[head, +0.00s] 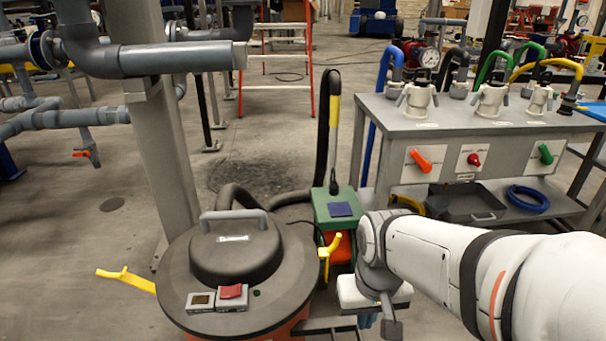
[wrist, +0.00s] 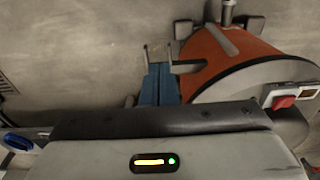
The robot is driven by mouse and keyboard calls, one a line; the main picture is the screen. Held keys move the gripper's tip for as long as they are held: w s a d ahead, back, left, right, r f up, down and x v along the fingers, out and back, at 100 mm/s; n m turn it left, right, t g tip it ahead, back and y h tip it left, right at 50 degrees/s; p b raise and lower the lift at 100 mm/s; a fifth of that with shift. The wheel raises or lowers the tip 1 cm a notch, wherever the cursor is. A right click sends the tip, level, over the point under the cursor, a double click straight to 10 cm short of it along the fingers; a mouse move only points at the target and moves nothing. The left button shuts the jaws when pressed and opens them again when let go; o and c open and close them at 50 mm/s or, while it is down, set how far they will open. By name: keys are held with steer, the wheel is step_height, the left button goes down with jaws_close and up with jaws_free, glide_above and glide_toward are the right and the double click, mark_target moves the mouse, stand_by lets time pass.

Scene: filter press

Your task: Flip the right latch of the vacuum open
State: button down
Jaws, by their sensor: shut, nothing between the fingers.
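The vacuum has a round dark grey lid (head: 180,270) with a domed top and a grey handle. Its orange drum (wrist: 215,62) and lid also show at the right of the wrist view. The yellow right latch (head: 326,256) stands at the lid's right edge, its upper arm angled up and right. The yellow left latch (head: 125,278) sticks outward to the left. My gripper (head: 365,320) is below and right of the right latch, apart from it and partly hidden by my wrist. In the wrist view its blue fingers (wrist: 157,82) are together and empty, beside the drum. No yellow latch shows there.
A green box (head: 335,208) with an upright yellow-and-black handle stands behind the right latch. A grey bench (head: 430,128) with valves and hoses is at the right. A grey post (head: 165,150) rises behind the vacuum's left side.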

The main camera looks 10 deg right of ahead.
steer(key=shift+w, duration=0.2)
steer(key=w+r+n+g+p, duration=0.15)
steer(key=w+r+p, duration=0.25)
steer(key=w, duration=0.5)
steer(key=w+r+n+p, duration=0.2)
steer(key=w+r+p, duration=0.25)
steer(key=w, duration=0.45)
steer(key=w+f+n+g+p, duration=0.1)
steer(key=w+p, duration=0.3)
steer(key=w, duration=0.5)
steer(key=w+a+f+n+g+y+p, duration=0.1)
steer(key=w+f+n+p, duration=0.1)
steer(key=w, duration=0.8)
steer(key=shift+p+x, duration=0.85)
steer(key=shift+p, duration=0.2)
steer(key=shift+w+n, duration=0.15)
steer(key=shift+n, duration=0.1)
